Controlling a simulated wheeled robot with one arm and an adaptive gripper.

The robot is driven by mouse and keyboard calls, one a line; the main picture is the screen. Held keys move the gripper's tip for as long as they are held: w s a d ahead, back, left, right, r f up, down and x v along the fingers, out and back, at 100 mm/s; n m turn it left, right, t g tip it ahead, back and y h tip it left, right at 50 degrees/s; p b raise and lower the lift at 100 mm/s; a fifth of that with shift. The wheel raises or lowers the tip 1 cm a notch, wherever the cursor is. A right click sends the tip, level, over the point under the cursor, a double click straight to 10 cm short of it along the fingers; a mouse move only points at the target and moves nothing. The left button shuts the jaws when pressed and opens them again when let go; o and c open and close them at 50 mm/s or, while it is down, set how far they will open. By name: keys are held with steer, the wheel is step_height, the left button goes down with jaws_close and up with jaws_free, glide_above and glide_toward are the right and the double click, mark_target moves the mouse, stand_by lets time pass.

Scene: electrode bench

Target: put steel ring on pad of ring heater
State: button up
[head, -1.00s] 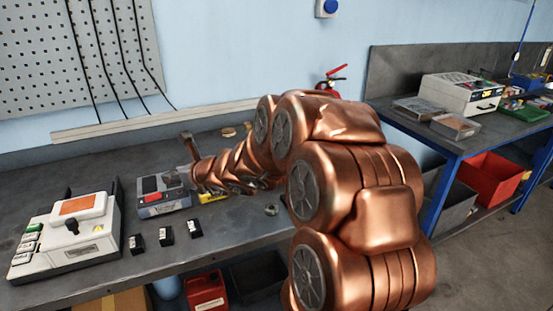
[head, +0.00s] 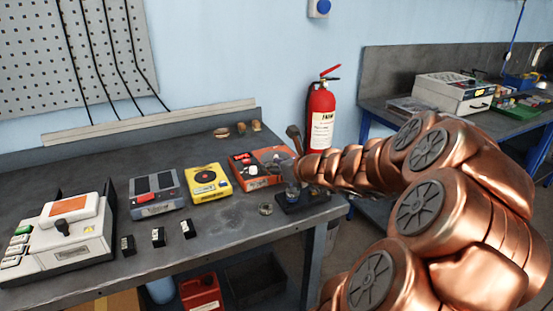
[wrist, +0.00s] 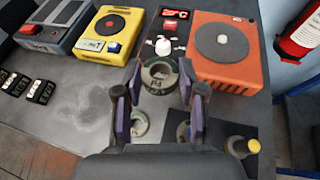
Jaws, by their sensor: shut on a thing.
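My gripper (wrist: 155,95) is shut on a thick grey-green ring (wrist: 160,72) with dark lettering, which looks like the steel ring. It holds the ring upright between its two fingertips, in front of the orange device. In the head view my gripper is at the bench's right end and its fingers are hard to make out. The orange device (wrist: 235,70) has a round grey pad (wrist: 222,40), a white knob and a red temperature display; it looks like the ring heater. In the head view the orange device (head: 283,154) is partly hidden by my arm.
A second ring (wrist: 140,123) lies on the bench below the held one. A dark tray (head: 318,202) with small parts stands at the right end. A yellow device (head: 206,197) and a grey two-pad device (head: 150,208) stand left. A fire extinguisher (head: 320,115) hangs behind.

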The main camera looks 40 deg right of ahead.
steer(key=shift+d, duration=0.35)
steer(key=w+d+p, duration=0.1)
steer(key=w+d, duration=0.2)
steer(key=w+d+f+p, duration=0.1)
steer(key=w+d, duration=0.3)
steer(key=w+d+p, duration=0.1)
steer(key=w+d, duration=0.2)
steer(key=d, duration=0.1)
steer(key=shift+w+d+f, duration=0.2)
steer(key=shift+d, duration=0.05)
steer(key=shift+f, duration=1.85)
steer(key=shift+f, duration=0.1)
steer(key=o, duration=1.2)
steer(key=shift+s+r, duration=0.15)
steer(key=shift+r, duration=0.05)
steer(key=v, duration=1.1)
steer(key=shift+s+r+b, duration=0.1)
steer(key=shift+s+b, duration=0.25)
